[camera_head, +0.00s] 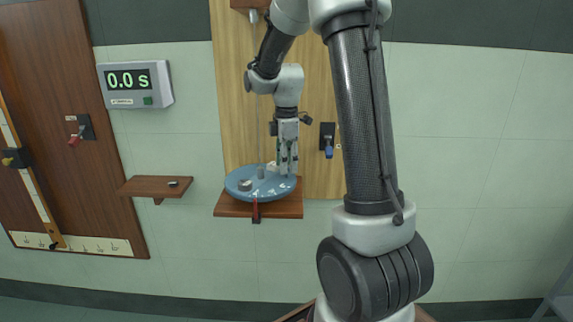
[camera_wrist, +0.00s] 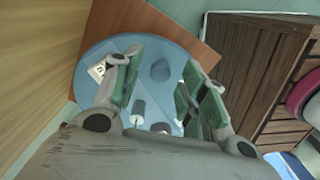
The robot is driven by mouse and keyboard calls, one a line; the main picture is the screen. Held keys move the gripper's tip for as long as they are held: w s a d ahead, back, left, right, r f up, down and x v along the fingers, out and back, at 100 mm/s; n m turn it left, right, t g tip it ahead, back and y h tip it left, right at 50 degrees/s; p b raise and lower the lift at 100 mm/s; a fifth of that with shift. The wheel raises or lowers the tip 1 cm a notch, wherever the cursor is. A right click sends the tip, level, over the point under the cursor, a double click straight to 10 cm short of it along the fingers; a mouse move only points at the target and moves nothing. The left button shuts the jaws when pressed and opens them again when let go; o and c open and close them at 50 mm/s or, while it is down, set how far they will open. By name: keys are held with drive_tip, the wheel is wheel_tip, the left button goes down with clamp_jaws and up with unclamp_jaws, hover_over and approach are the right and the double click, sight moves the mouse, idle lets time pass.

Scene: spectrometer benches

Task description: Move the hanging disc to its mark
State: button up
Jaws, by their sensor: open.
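The blue round disc (camera_head: 271,189) hangs level on a thin rod (camera_head: 257,100) just above a brown wall shelf (camera_head: 230,209). Small grey cylinders, white marks and a small white block (camera_wrist: 98,70) show on the disc. A dark red pointer (camera_head: 255,211) stands at the shelf's front edge. My gripper (camera_head: 288,168) points down over the back right part of the disc. In the wrist view its green-padded fingers are apart, with a grey cylinder (camera_wrist: 160,69) seen between them. I cannot tell whether the fingers touch the disc.
A timer (camera_head: 135,84) reading 0.0 s is on the wall at left. A small shelf (camera_head: 155,187) with a dark piece sits left of the disc. A black switch (camera_head: 327,138) is right of my gripper. A brown board (camera_head: 60,130) stands far left.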

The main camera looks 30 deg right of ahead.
wheel_tip(320, 180, up, 11)
idle(0.3)
drive_tip(key=shift+r, duration=0.1)
idle(0.4)
drive_tip(key=s+a+m+t, duration=0.2)
drive_tip(key=s+m, duration=0.5)
drive_tip(key=s, duration=0.5)
drive_tip(key=s+a+m+t, duration=0.2)
drive_tip(key=s+a+m, duration=0.2)
drive_tip(key=s+m, duration=0.3)
drive_tip(key=shift+s+f, duration=0.3)
drive_tip(key=shift+s, duration=2.25)
